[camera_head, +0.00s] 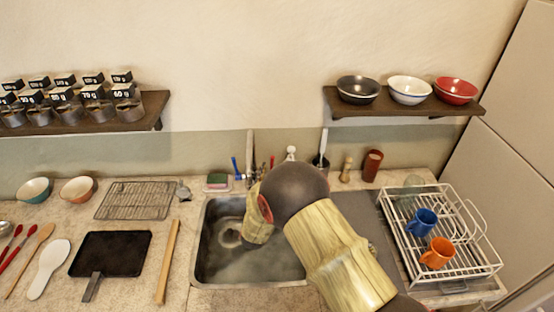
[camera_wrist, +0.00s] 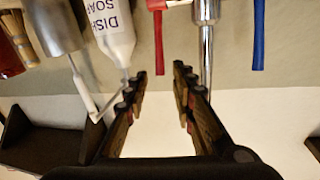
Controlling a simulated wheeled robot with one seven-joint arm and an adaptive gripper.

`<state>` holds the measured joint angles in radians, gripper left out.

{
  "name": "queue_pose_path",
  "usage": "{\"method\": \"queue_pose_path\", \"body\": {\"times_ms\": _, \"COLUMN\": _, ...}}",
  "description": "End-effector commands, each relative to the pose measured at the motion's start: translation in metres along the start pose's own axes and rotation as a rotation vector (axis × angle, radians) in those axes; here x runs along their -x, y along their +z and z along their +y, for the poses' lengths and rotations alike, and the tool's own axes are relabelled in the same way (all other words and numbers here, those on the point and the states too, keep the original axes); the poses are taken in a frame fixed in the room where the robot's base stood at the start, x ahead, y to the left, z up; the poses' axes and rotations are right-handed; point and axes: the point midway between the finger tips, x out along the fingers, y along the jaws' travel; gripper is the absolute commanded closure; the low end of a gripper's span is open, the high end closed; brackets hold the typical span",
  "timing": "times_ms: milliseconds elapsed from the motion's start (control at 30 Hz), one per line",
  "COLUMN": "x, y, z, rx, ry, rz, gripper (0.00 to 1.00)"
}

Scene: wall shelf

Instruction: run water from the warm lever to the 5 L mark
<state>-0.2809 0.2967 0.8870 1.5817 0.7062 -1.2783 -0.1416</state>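A red lever (camera_wrist: 158,40) hangs at the top middle of the wrist view, with the chrome tap (camera_wrist: 206,45) and a blue lever (camera_wrist: 259,40) to its right. In the head view the blue lever (camera_head: 236,168) and red lever (camera_head: 271,160) stand behind the sink (camera_head: 205,250). My gripper (camera_wrist: 158,85) is open and empty. The red lever's end shows just above and between its fingertips; contact cannot be told. My arm hides the gripper and part of the sink in the head view. No 5 L mark is readable, and I cannot tell if water runs.
A dish soap bottle (camera_wrist: 113,35) stands beside the red lever in the wrist view. A sponge (camera_head: 217,181) lies behind the sink. A dish rack (camera_head: 480,265) with mugs is on the right. A wooden strip (camera_head: 168,260) and a black pan (camera_head: 110,253) lie left of the sink.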

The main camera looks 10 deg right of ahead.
Motion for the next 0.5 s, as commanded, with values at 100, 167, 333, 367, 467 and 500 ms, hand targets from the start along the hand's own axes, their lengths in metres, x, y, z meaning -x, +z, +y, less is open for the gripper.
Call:
{"method": "queue_pose_path", "body": {"times_ms": 100, "x": -0.013, "y": 0.001, "z": 0.001, "rx": -0.002, "ry": 0.001, "rz": 0.001, "gripper": 0.74}}
{"method": "queue_pose_path", "body": {"times_ms": 167, "x": -0.022, "y": 0.001, "z": 0.001, "rx": -0.002, "ry": 0.001, "rz": 0.001, "gripper": 0.74}}
{"method": "queue_pose_path", "body": {"times_ms": 333, "x": -0.049, "y": 0.001, "z": 0.001, "rx": 0.001, "ry": 0.0, "rz": 0.001, "gripper": 0.74}}
{"method": "queue_pose_path", "body": {"times_ms": 367, "x": -0.053, "y": 0.001, "z": 0.001, "rx": 0.001, "ry": 0.0, "rz": 0.001, "gripper": 0.74}}
{"method": "queue_pose_path", "body": {"times_ms": 467, "x": -0.065, "y": 0.001, "z": 0.001, "rx": 0.0, "ry": 0.0, "rz": 0.001, "gripper": 0.74}}
{"method": "queue_pose_path", "body": {"times_ms": 500, "x": -0.068, "y": 0.001, "z": 0.0, "rx": 0.0, "ry": 0.0, "rz": 0.0, "gripper": 0.74}}
